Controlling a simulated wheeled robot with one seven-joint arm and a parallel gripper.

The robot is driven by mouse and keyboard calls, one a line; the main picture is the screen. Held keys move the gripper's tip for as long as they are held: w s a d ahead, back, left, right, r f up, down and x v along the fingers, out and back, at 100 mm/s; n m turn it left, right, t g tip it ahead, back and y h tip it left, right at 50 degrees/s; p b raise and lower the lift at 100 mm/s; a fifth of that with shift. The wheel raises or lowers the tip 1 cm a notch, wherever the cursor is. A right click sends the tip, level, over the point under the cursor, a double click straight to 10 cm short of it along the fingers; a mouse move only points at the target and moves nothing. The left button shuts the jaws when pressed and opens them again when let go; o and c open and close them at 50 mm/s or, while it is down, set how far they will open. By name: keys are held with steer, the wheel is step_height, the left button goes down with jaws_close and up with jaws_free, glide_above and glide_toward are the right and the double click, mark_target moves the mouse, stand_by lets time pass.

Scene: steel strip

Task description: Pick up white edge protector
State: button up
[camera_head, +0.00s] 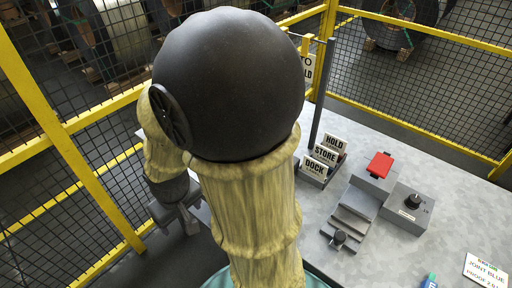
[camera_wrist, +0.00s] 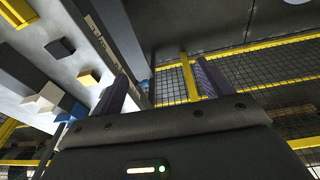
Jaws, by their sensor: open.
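My gripper (camera_wrist: 163,75) is open in the wrist view, with two dark fingers apart and nothing between them. A small whitish block (camera_wrist: 48,92), which may be the white edge protector, shows at the left of the wrist view, left of the fingers and apart from them. I cannot tell its exact shape. In the head view my gripper (camera_head: 176,217) is partly hidden behind my own arm, left of the table's edge. I cannot make out a white edge protector in the head view; my arm covers part of the table.
The grey table (camera_head: 435,160) bears HOLD, STORE and DOCK signs (camera_head: 326,155), a red-topped fixture (camera_head: 379,166), a knob box (camera_head: 408,207) and a printed card (camera_head: 485,271). The wrist view also shows a yellow block (camera_wrist: 17,12), dark blue block (camera_wrist: 60,48) and tan block (camera_wrist: 89,78). Yellow-framed mesh fencing (camera_head: 75,165) stands close left.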

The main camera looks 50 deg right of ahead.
steer(key=s+d+f+n+g+h+b, duration=0.1)
steer(key=s+d+f+n+g+h, duration=0.1)
steer(key=d+f+n+g+h, duration=0.35)
steer(key=w+d+f+n+h, duration=0.1)
steer(key=w+d+n+h, duration=0.1)
steer(key=d+h, duration=0.1)
steer(key=w+d+f+n+h+b, duration=0.1)
steer(key=w+d+f+n+h, duration=0.1)
steer(key=d, duration=0.4)
steer(key=w+d+f+n+t+h, duration=0.1)
steer(key=w+d+n+h, duration=0.1)
steer(key=d+n+h, duration=0.2)
steer(key=shift+d+f+b, duration=0.15)
steer(key=shift+f+b, duration=0.1)
steer(key=shift+b, duration=0.15)
steer(key=w+n+t+h, duration=0.1)
steer(key=w+n+t, duration=0.1)
steer(key=w+d+n+t+h, duration=0.1)
steer(key=w+n+t+h, duration=0.1)
steer(key=w+n, duration=0.1)
steer(key=shift+w+d+r, duration=0.1)
steer(key=shift+w+r, duration=0.1)
steer(key=shift+w, duration=0.1)
steer(key=d, duration=0.4)
steer(key=d+p, duration=0.1)
steer(key=d, duration=0.3)
steer(key=w+d+p, duration=0.1)
steer(key=d, duration=0.3)
steer(key=shift+d, duration=0.1)
steer(key=shift+d+r, duration=0.1)
